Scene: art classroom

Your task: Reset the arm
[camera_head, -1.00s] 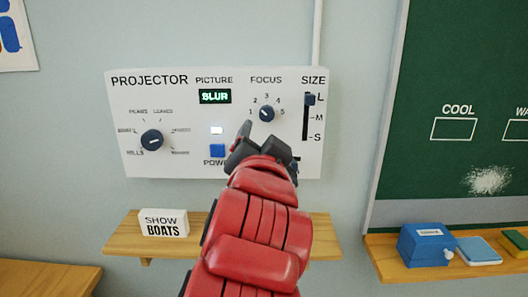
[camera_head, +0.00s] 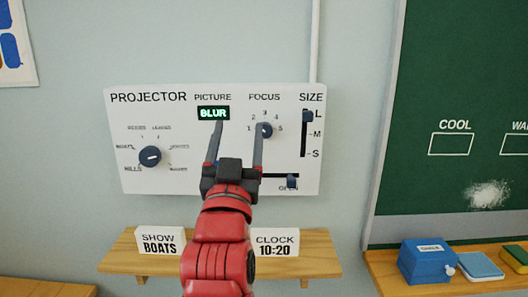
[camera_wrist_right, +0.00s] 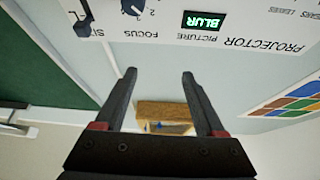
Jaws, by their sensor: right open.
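My right gripper (camera_head: 238,128) is in front of the projector panel (camera_head: 140,115), in the lower middle of the head view. Its two dark fingers are spread and point up, with nothing between them. The left finger reaches just below the screen (camera_head: 213,113) reading BLUR. The right finger partly overlaps the focus knob (camera_head: 266,130); I cannot tell whether it touches. In the right wrist view the open gripper (camera_wrist_right: 159,75) is empty, and the panel (camera_wrist_right: 255,50) appears upside down beyond the fingertips. My left gripper is not in view.
A picture dial (camera_head: 150,156) is on the panel's left. The size slider (camera_head: 307,117) sits near L, and a lower slider (camera_head: 292,181) sits right. A blue box (camera_head: 427,262) is at right.

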